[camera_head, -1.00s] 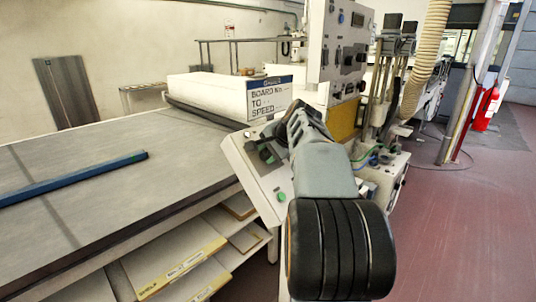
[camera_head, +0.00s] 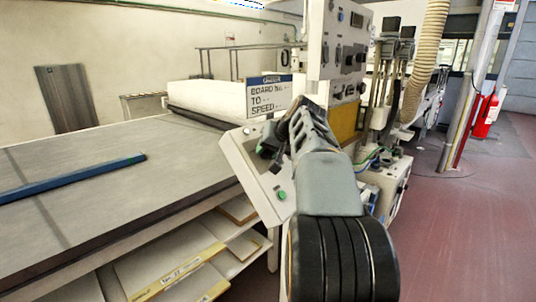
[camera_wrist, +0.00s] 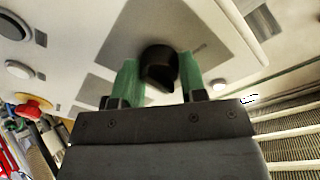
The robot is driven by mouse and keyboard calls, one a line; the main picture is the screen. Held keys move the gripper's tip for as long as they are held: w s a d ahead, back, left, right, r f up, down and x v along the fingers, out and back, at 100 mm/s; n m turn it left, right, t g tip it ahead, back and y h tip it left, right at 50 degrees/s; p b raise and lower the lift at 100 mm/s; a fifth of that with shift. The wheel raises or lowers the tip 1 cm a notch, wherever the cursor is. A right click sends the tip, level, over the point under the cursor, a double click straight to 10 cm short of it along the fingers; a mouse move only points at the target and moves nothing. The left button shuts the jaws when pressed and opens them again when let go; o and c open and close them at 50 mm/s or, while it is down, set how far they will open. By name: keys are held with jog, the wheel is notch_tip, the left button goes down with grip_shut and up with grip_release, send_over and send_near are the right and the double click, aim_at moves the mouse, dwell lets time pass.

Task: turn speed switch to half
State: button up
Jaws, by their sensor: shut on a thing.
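The speed switch is a black knob (camera_wrist: 158,66) on a pale control panel (camera_wrist: 92,92) in the wrist view. My gripper (camera_wrist: 160,80) has its two green fingers on either side of the knob, shut on it. The knob's pointer and scale marks are not readable. In the head view the tilted panel (camera_head: 238,160) stands at the table's corner. My gripper (camera_head: 268,148) is against its upper part, and my arm hides much of the panel and the knob.
A green button (camera_head: 281,194) sits low on the panel. A red knob (camera_wrist: 33,107) shows left in the wrist view. TO SPEED stands behind. A blue bar (camera_head: 75,178) lies on the long table (camera_head: 110,215). Open floor (camera_head: 460,225) is at right.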

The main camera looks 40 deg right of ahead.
jog(key=shift+n, duration=0.7)
jog(key=o, duration=0.9)
jog(key=p+v, duration=0.1)
jog(key=v, duration=1.3)
jog(key=shift+f+p, duration=0.1)
jog(key=shift+p, duration=0.2)
